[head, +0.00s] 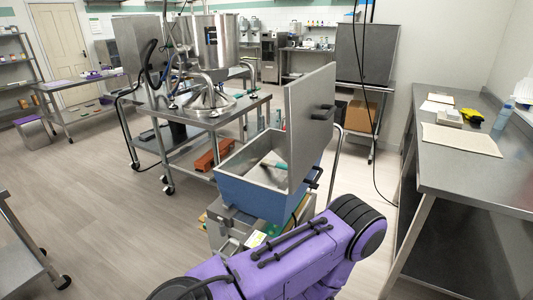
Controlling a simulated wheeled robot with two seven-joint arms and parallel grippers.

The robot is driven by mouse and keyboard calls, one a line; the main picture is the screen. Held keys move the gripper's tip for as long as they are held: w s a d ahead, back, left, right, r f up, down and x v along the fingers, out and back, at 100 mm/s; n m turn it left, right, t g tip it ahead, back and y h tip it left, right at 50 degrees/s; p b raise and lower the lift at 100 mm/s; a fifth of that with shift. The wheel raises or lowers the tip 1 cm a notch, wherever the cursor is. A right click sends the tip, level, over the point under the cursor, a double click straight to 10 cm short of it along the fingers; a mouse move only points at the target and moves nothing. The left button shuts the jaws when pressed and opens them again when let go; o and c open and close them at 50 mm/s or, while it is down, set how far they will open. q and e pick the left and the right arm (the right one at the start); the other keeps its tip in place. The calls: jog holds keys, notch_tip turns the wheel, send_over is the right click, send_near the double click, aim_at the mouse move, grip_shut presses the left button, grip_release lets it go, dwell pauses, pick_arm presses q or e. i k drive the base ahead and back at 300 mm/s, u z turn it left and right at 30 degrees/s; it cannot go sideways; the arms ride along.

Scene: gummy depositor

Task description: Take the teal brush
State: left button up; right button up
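A blue-sided metal bin (246,194) stands in the middle with its grey lid (305,125) raised upright at its right. A purple arm of mine crosses the bottom middle, in front of the bin. Neither of my grippers shows in the head view.
A steel table (210,119) with a shiny hopper (216,42) stands behind the bin. A long counter (470,175) with a pale mat (460,139) runs along the right. The floor (95,200) at left is mostly clear. A black cable hangs right of the lid.

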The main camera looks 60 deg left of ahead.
aim_at(272, 164)
jog(key=k, duration=1.1)
jog(key=u, duration=0.95)
jog(key=i, duration=0.4)
